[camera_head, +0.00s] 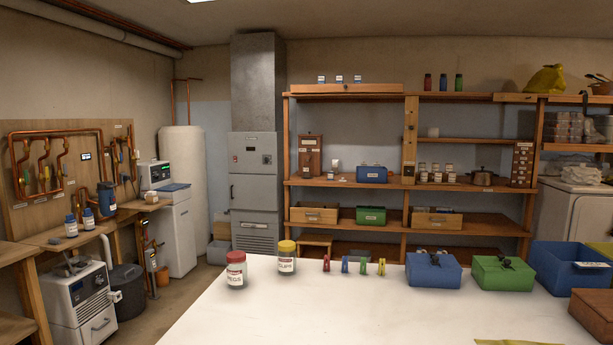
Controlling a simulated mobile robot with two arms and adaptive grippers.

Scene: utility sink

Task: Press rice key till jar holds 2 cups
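I cannot make out a rice key or any marking for rice in the head view. A tall brown wooden box (311,155) with a small pale label stands on the middle shelf; whether it is a dispenser, I cannot tell. A small whitish item (335,167) sits just right of it, too small to identify. Two labelled jars stand on the white table: a red-lidded jar (236,271) and a yellow-lidded jar (287,258). Their labels do not clearly read as rice. Neither of my grippers is in view.
The white table (330,305) is mostly bare in front. Several coloured clothespins (345,265), a blue box (433,271), a green box (503,272) and a blue bin (565,268) line its far side. Wooden shelves (455,187) stand behind; floor shows at left.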

